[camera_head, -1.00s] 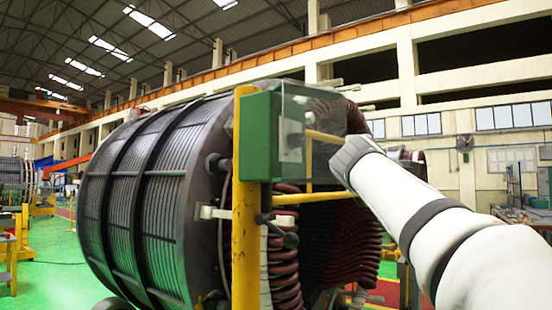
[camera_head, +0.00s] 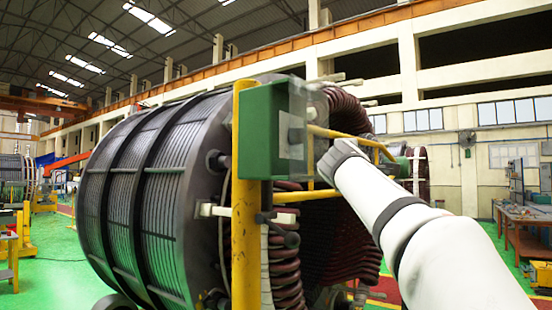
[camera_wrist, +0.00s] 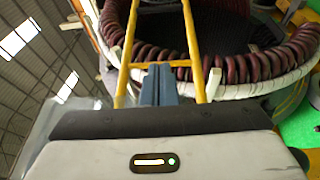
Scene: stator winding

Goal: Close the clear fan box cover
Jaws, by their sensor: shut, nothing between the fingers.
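The green fan box (camera_head: 262,135) is fixed to a yellow post, beside the large ribbed stator. Its clear cover (camera_head: 299,105) shows as a narrow see-through panel at the box's right side. I cannot tell whether its free edge touches the box. My gripper is at the end of the white arm, just right of the cover; its fingers are hard to make out there. In the wrist view my gripper (camera_wrist: 159,72) has its blue-grey fingers together and empty. A see-through panel, likely the cover, shows left of the gripper body there; contact is unclear.
The yellow post (camera_head: 246,220) and yellow rails (camera_head: 350,137) stand close to the box and my arm. The stator (camera_head: 150,190) with dark red coils (camera_head: 287,240) fills the middle. A workbench (camera_head: 530,215) stands far right. Green floor is open at left.

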